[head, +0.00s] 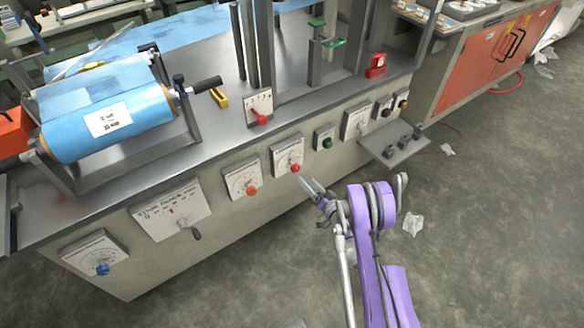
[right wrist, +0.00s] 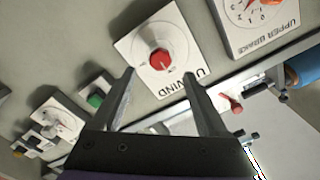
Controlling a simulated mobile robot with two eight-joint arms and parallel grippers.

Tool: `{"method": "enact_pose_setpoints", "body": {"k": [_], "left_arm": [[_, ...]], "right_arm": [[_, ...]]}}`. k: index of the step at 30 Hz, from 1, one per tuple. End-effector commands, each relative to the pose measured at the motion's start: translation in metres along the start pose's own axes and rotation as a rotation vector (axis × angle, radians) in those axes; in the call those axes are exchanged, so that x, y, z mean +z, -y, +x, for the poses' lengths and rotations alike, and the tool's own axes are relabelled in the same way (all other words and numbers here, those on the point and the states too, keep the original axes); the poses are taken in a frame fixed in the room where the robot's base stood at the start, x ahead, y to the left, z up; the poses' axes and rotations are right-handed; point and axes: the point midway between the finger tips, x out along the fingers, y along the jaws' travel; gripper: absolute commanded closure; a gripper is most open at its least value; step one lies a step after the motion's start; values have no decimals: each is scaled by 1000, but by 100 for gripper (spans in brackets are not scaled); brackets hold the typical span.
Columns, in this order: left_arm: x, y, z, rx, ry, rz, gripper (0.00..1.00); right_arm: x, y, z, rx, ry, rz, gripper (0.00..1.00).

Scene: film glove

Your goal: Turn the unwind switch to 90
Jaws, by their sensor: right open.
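The unwind switch is a red round knob on a white dial plate on the front panel, in the head view (head: 295,168). In the right wrist view the red knob (right wrist: 159,58) shows upside down, with "UNWIND" printed on its plate. A pale mark on the knob points toward the lettering, but its exact angle is too small to read. My right gripper (head: 311,185) is open, in front of the panel just right of and below the switch. In the right wrist view its two fingers (right wrist: 159,75) stand either side of the knob's line, apparently short of it. My left gripper is not in view.
The upper brake dial (head: 242,181) with its orange knob is left of the switch, and a green button (head: 326,141) is to its right. A small grey shelf (head: 402,153) juts out farther right. A red lever (head: 260,116) stands above. Floor before the panel is mostly clear.

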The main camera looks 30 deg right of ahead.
Motion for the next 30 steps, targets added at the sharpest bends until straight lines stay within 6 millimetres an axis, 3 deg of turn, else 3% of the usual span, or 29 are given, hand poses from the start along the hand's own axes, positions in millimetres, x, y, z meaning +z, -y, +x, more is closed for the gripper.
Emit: {"method": "enact_pose_setpoints", "body": {"k": [6,12,18,25,26,30], "left_arm": [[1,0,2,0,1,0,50],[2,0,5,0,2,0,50],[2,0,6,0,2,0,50],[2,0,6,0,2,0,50],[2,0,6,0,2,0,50],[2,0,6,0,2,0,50]], "right_arm": [[1,0,44,-1,2,0,24],[1,0,74,-1,2,1,24],[0,1,85,0,2,0,24],[0,1,86,0,1,0,24],[0,1,86,0,1,0,26],[0,1,86,0,1,0,51]]}}
